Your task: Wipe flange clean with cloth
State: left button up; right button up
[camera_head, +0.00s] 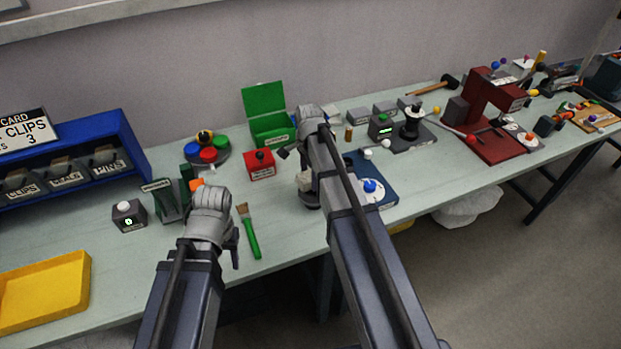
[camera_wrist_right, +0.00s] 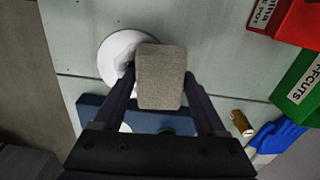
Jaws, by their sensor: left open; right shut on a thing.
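My right gripper (camera_wrist_right: 160,95) is shut on a grey-beige block-like piece, which I take as the cloth (camera_wrist_right: 160,72). The cloth also shows as a pale patch below my right wrist in the head view (camera_head: 304,181). Under it, in the right wrist view, lies a white round piece (camera_wrist_right: 112,58), seemingly the flange, near the table's front edge. The cloth covers its right side; I cannot tell whether they touch. My right arm hides it in the head view. My left gripper (camera_head: 232,246) is open and empty near the table's front edge.
A green brush (camera_head: 251,236) lies right of my left gripper. A red box (camera_head: 260,165) and an open green box (camera_head: 268,128) stand behind. A blue base (camera_head: 380,178) with a blue knob is right of my right arm. A yellow tray (camera_head: 45,290) sits at front left.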

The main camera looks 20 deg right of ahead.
pick_arm(q)
jog(key=shift+r, duration=0.1)
pick_arm(e)
jog(key=shift+r, duration=0.15)
pick_arm(q)
notch_tip(320, 180, up, 6)
jog(key=p, duration=0.6)
pick_arm(e)
notch_tip(320, 180, up, 6)
jog(key=shift+s+f, duration=0.1)
notch_tip(320, 180, up, 3)
jog(key=p, duration=0.3)
pick_arm(q)
notch_tip(320, 180, up, 3)
jog(key=shift+f, duration=0.1)
